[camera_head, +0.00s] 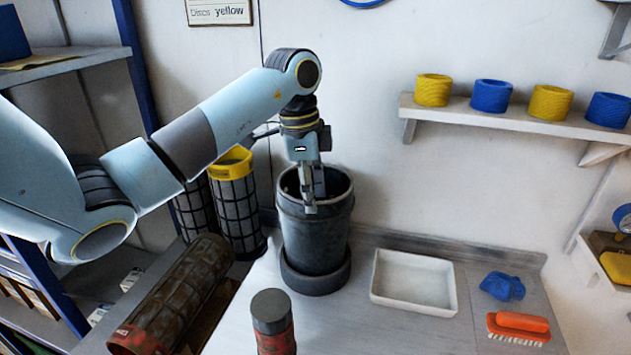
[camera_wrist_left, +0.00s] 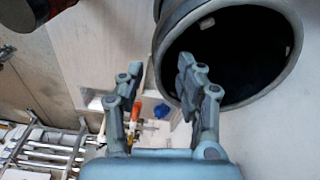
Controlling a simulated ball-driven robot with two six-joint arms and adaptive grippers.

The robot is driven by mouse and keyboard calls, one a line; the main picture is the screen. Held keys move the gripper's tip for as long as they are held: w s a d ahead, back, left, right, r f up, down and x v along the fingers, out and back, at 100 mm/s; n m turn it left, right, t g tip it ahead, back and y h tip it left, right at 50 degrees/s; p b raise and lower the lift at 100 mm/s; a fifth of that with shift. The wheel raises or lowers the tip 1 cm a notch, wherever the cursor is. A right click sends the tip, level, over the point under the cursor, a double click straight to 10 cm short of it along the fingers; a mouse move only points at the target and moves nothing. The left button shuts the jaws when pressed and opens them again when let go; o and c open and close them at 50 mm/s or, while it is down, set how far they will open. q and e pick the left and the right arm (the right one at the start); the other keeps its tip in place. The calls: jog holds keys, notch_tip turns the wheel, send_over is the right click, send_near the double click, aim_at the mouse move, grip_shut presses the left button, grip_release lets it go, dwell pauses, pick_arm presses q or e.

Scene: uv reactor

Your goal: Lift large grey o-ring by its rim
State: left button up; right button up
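A dark grey cylindrical vessel (camera_head: 315,242) stands upright on the bench, its round top open. A thick grey ring edges its mouth (camera_head: 345,204) and also shows in the left wrist view (camera_wrist_left: 276,98). I cannot tell whether this ring is the loose o-ring or the vessel's own rim. My left gripper (camera_head: 311,206) points down at the mouth. In the left wrist view its fingers (camera_wrist_left: 160,72) are apart with nothing held between them. One finger overlaps the dark opening, the other shows outside the ring. Contact cannot be told. My right gripper is not in view.
A white tray (camera_head: 414,306), a blue cloth (camera_head: 503,286) and an orange brush (camera_head: 520,322) lie right of the vessel. A yellow-topped mesh cylinder (camera_head: 236,205) stands behind left. A rusty cylinder (camera_head: 178,292) and a red grey-capped container (camera_head: 273,318) are in front.

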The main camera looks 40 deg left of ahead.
pick_arm(q)
jog(key=shift+f, duration=0.1)
jog(key=shift+c, duration=0.2)
jog(key=c, duration=0.7)
